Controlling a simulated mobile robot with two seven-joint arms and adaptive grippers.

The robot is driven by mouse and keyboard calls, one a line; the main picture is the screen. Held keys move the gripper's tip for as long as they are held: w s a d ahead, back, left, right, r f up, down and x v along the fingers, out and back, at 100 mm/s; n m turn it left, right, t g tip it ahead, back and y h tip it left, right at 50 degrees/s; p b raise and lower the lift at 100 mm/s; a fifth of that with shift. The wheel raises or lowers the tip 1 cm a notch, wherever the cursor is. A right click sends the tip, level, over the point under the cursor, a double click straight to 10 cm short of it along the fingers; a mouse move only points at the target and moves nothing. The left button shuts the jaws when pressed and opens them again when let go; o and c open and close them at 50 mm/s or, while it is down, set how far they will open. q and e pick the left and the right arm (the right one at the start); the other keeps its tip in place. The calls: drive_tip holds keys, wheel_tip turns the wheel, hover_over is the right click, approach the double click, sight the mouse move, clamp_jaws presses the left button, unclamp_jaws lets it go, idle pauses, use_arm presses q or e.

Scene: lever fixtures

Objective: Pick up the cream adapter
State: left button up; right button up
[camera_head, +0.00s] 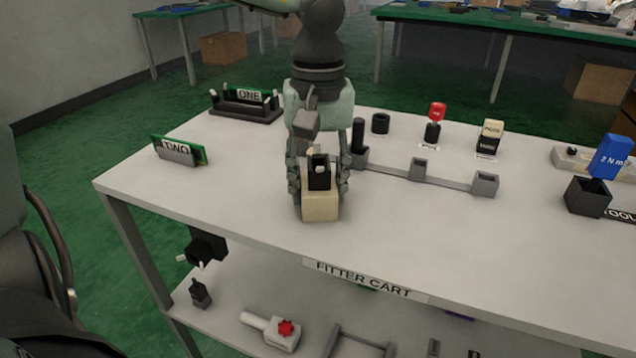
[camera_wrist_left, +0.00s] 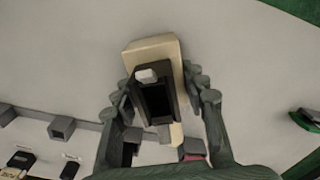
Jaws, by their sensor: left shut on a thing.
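The cream adapter (camera_head: 320,207) is a cream block with a black socket-like part and a small white tab on it. It is near the front of the white cart top, left of centre. My left gripper (camera_head: 319,184) comes down from behind with one finger on each side of it, shut on it. In the left wrist view the adapter (camera_wrist_left: 157,53) sits between the fingers of the gripper (camera_wrist_left: 162,97). Whether its underside touches the cart top cannot be told. My right gripper is not in view.
The cart top (camera_head: 240,200) is bare left of the adapter. A green board labelled TWO (camera_head: 178,151) and a black rack labelled ONE (camera_head: 247,104) stand left. A rail with grey sockets (camera_head: 420,170) lies right. A blue-topped tool (camera_head: 610,157) stands far right.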

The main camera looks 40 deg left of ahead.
use_arm(q)
wheel_tip(320, 180, up, 28)
drive_tip(key=p, duration=0.1)
drive_tip(key=shift+p, duration=0.4)
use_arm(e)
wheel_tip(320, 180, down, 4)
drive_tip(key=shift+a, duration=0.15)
